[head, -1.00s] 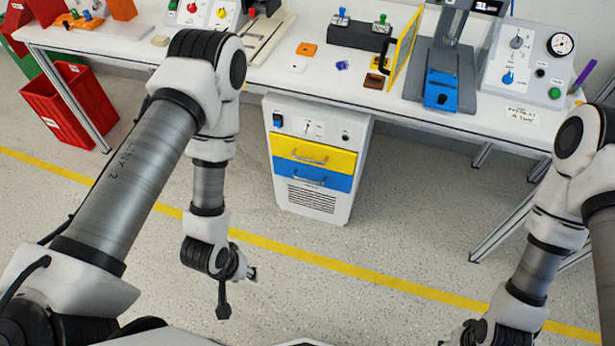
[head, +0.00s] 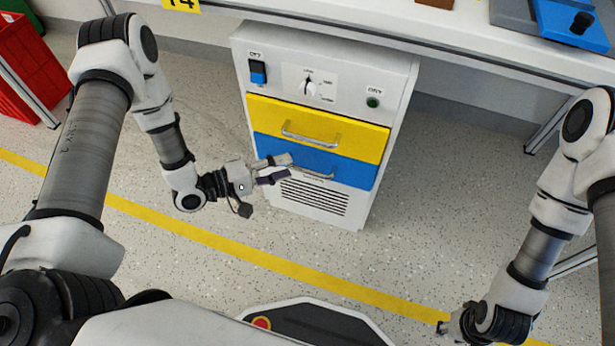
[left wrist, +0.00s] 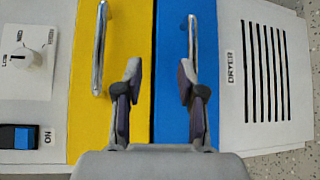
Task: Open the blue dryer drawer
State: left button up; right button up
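The dryer (head: 320,110) is a white cabinet under the bench with a yellow drawer (head: 350,124) above a blue drawer (head: 352,173). The blue drawer (left wrist: 172,60) looks closed. Its silver handle (head: 316,172) is partly hidden by my left gripper in the head view; the handle (left wrist: 193,48) shows clearly in the left wrist view. My left gripper (head: 282,168) is open in front of the blue drawer.
The dryer front has a blue switch (head: 258,73), a dial (head: 310,88) and a green button (head: 373,102). A vent grille (head: 313,198) is below the drawers. The bench edge (head: 350,50) overhangs the dryer top. The floor in front is clear.

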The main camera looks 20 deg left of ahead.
aim_at(306, 169)
pick_arm(q)
notch_tip(306, 169, down, 5)
jog(key=b, duration=0.2)
jog(key=b+x, duration=0.3)
jog(key=x, duration=0.3)
jog(key=shift+w+a+f, duration=0.15)
jog(key=shift+w, duration=0.1)
jog(key=shift+w+d, duration=0.2)
jog(key=shift+w, duration=0.05)
grip_shut()
pick_arm(e)
notch_tip(306, 169, down, 8)
jog(key=shift+s, duration=0.2)
